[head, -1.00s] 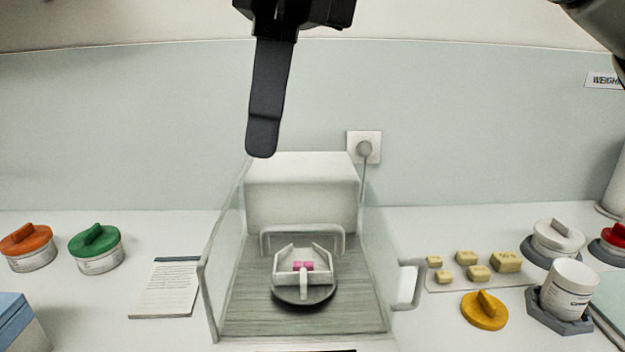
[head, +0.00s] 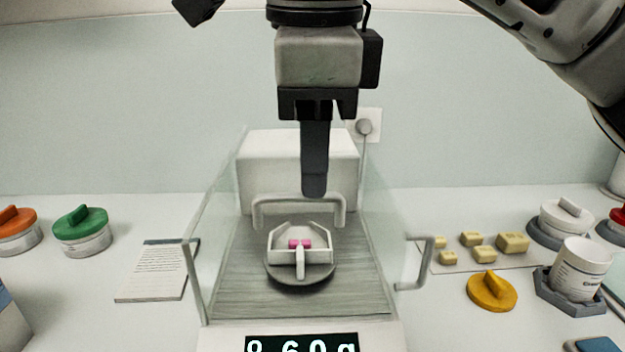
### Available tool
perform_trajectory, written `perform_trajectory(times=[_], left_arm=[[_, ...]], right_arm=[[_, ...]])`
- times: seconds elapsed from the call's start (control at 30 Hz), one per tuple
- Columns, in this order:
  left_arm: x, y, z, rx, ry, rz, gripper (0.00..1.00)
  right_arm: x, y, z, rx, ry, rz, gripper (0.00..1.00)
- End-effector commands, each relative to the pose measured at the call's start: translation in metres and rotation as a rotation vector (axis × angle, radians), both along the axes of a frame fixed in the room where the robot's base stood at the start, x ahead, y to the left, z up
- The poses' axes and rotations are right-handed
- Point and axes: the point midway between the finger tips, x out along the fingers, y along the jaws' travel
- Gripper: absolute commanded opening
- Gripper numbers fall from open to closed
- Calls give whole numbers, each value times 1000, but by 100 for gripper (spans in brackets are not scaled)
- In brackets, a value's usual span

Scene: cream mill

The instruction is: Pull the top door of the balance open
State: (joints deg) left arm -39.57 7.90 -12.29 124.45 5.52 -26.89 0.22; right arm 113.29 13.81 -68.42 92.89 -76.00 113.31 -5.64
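The balance (head: 298,155) stands in the middle of the head view, with clear glass walls and a white rear housing. A pale U-shaped bar handle (head: 298,202) crosses the chamber in the picture and appears to belong to the top door, whose glass is hardly visible. My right gripper (head: 314,190) points down, its fingertips overlapping the handle's right half in the picture. I cannot tell whether they touch it. The fingers line up one behind the other, so their gap is hidden. My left gripper is not recognizable in view.
Side handles stand out at the balance's left (head: 193,285) and right (head: 418,262). Inside, a white holder with pink pieces sits on the round pan (head: 300,280). A notepad (head: 155,272) lies left; yellow blocks (head: 484,254), a yellow lid (head: 491,291) and a white cup (head: 582,268) stand right.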

Motion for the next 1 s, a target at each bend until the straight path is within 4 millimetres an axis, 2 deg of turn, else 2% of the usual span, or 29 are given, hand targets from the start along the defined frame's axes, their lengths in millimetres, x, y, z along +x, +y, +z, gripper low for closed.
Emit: perform_trajectory(times=[0.03,0.2,0.53,0.63,0.67,0.87,1.0], left_arm=[[-1,0,-1,-1,2,1,30],[-2,0,-2,-3,5,2,30],[-2,0,-1,-5,3,4,30],[-1,0,-1,-5,3,4,30],[-1,0,-1,-5,3,4,30],[0,0,1,-4,-3,5,30],[4,1,16,6,-12,4,30]], right_arm=[[2,0,-8,0,2,0,31],[4,0,-21,0,0,-1,31],[5,0,-23,0,1,-1,31],[5,0,-23,0,1,-1,3],[5,0,-23,0,1,0,0],[6,0,-22,0,1,-1,0],[24,-1,-18,0,4,-5,0]])
